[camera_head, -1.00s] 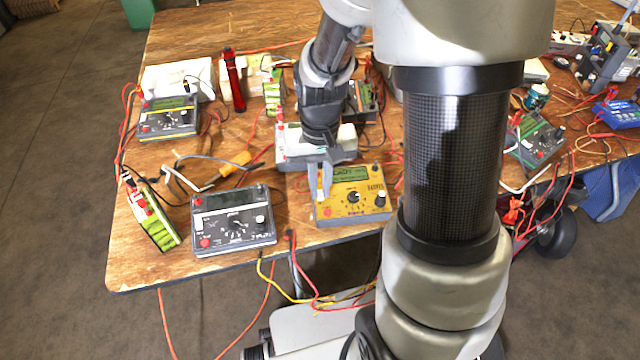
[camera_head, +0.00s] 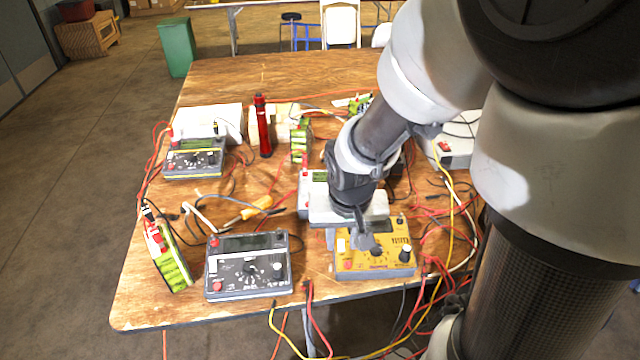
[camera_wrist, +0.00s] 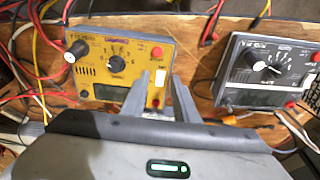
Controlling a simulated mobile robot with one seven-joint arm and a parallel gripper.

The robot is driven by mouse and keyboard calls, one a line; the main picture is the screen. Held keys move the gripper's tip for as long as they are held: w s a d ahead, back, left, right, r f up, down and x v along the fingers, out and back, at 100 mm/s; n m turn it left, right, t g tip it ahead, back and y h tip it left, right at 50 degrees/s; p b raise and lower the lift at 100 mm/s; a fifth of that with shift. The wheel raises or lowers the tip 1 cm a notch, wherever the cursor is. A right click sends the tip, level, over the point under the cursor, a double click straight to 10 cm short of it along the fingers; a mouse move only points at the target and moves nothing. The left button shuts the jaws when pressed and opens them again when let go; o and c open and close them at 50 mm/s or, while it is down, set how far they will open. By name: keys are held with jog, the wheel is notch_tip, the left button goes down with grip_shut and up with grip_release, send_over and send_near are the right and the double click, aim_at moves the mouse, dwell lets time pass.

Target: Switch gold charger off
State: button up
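The gold charger (camera_head: 402,262) sits near the table's front edge, with a black dial, a black knob and red terminals. In the wrist view the gold charger (camera_wrist: 92,48) shows upside down. Its white switch (camera_wrist: 160,77) is near a red button. My gripper (camera_head: 349,244) is over the charger's left part. In the wrist view my gripper (camera_wrist: 157,82) is open, its two fingertips on either side of the white switch with nothing held. I cannot tell whether the fingers touch the charger. The gripper partly hides the charger's display, so the switch position is unclear.
A black charger (camera_head: 248,270) sits left of the gold one, with bare wood between. A charger with a yellow edge (camera_head: 194,158) is behind. Red and yellow cables hang off the front edge.

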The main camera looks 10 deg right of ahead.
jog(key=p+v, duration=0.5)
jog(key=v, duration=1.2)
jog(key=shift+r+p, duration=0.25)
jog(key=shift+p, duration=0.15)
jog(key=s+r+n+t, duration=0.2)
jog(key=s+r+t, duration=0.1)
jog(key=s+r, duration=0.4)
notch_tip(320, 180, up, 19)
jog(key=p, duration=1.9)
jog(key=shift+d, duration=0.35)
jog(key=shift+w+r, duration=0.1)
jog(key=shift+w, duration=0.05)
